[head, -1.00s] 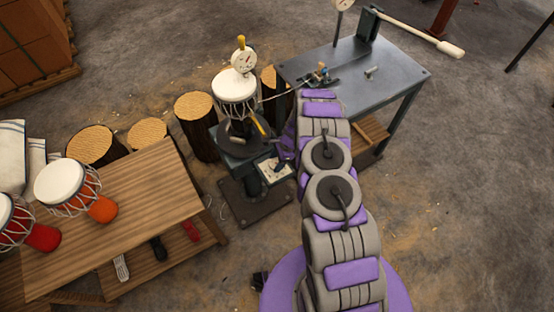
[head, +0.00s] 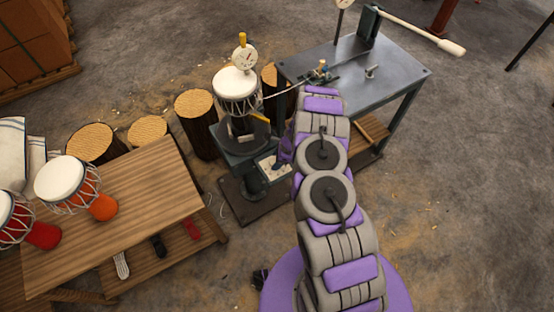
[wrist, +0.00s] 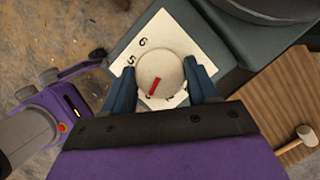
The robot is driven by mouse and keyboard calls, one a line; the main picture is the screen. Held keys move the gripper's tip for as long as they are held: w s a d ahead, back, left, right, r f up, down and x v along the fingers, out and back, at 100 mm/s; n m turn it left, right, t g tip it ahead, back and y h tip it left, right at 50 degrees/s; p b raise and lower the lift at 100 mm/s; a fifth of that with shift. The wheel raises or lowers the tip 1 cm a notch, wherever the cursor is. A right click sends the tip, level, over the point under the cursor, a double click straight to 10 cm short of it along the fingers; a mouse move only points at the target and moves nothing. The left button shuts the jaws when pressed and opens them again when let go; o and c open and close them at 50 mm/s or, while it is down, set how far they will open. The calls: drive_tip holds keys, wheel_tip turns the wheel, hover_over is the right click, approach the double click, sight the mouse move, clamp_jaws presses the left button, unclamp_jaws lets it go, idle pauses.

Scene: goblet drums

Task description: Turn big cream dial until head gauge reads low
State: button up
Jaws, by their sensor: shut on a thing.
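The big cream dial (wrist: 161,72) sits on a white numbered plate (wrist: 150,37) in the wrist view. Its red mark points down and slightly left, toward numerals partly hidden at the lower edge. A 6 and a 5 show at the plate's left. My gripper (wrist: 161,82) has its two blue-grey fingers on either side of the dial, shut on it.
A grey metal table (head: 400,85) with a long-handled lever (head: 420,35) stands at the back right. A wooden bench (head: 130,205) with drums is at the left, and log stumps (head: 195,104) stand behind. A mallet (wrist: 305,132) lies on wood in the wrist view.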

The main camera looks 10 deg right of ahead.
drive_tip(key=shift+r, duration=0.1)
drive_tip(key=o, duration=1.1)
drive_tip(key=shift+c, duration=0.2)
drive_tip(key=p+v, duration=0.4)
drive_tip(key=v, duration=1.3)
drive_tip(key=shift+w+a+r, duration=0.1)
drive_tip(key=shift+r, duration=0.05)
